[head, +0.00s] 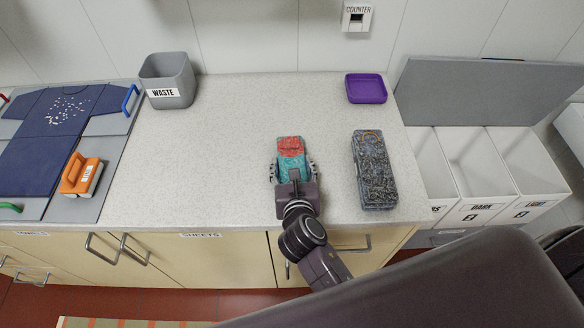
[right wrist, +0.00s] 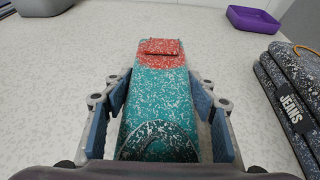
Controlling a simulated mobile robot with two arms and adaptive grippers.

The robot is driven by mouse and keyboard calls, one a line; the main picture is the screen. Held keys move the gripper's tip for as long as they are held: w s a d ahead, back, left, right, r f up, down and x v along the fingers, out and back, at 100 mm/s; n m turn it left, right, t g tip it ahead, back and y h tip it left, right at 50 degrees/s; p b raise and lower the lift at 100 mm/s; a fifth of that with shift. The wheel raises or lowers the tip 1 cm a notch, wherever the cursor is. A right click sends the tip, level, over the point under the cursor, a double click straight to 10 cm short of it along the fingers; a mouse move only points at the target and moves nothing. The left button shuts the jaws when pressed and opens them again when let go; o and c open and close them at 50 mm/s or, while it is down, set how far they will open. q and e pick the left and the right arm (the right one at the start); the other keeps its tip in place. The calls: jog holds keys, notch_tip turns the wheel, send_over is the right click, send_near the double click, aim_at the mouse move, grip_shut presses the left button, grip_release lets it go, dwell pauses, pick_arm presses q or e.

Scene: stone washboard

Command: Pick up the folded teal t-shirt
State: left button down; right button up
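The folded teal t-shirt (head: 290,160) lies on the counter as a narrow bundle with white speckles, a red patch at its far end and a dark part at its near end. It also shows in the right wrist view (right wrist: 157,92). My right gripper (head: 292,172) is low over the counter, with its fingers on either side of the shirt. In the right wrist view its blue pads (right wrist: 159,97) stand open, with small gaps visible between them and the shirt. My left gripper is not in view.
Folded dark jeans (head: 374,172) lie to the right; a purple tray (head: 366,88) is behind them. A grey waste bin (head: 168,82) stands back left. White hampers (head: 476,165) stand right.

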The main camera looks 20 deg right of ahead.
jog(key=c, duration=0.7)
jog(key=shift+o, duration=0.2)
jog(key=shift+r, duration=0.15)
